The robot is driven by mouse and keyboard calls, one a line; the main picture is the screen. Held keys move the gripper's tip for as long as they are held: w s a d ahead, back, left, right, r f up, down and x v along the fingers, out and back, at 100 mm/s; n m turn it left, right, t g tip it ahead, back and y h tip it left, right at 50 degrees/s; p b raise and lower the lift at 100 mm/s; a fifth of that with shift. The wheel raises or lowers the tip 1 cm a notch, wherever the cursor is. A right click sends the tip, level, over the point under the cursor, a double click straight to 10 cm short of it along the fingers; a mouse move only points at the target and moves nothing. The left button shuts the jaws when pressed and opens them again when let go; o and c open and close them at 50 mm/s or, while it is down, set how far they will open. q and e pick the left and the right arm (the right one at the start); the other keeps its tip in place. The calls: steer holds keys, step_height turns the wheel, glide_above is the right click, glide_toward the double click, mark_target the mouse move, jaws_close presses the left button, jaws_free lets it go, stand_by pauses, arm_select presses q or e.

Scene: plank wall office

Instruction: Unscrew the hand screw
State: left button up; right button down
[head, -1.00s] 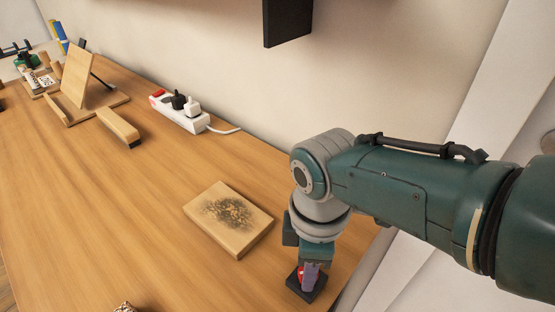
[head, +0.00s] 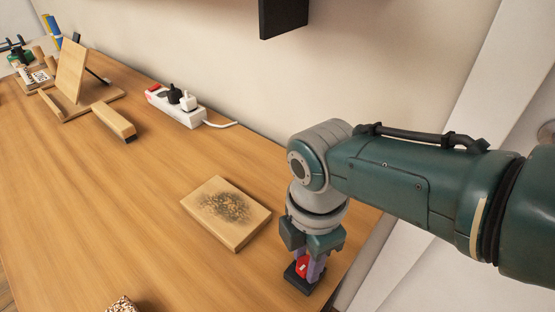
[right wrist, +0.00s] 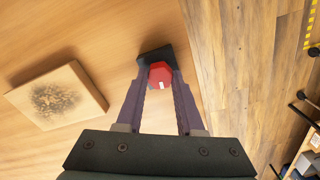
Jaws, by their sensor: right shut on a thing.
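The hand screw has a red knob (head: 302,267) on a dark block (head: 298,285) near the table's right edge. My right gripper (head: 309,270) points down at it, with its purple fingers on either side of the knob. In the right wrist view the red knob (right wrist: 161,74) shows a small white mark and sits between the fingertips of my right gripper (right wrist: 160,80), which are shut on it. The dark block (right wrist: 153,54) shows behind the knob. The screw's thread is hidden. My left gripper is not in view.
A wooden board with a dark burnt patch (head: 238,236) lies left of my right gripper. A power strip (head: 172,108) with plugs lies by the wall. A wooden stand (head: 72,68) and a wooden block (head: 114,121) are farther back. The table's left middle is clear.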

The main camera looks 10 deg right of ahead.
steer(key=n, duration=0.5)
steer(key=c, duration=0.7)
jaws_free()
steer(key=shift+o, duration=0.2)
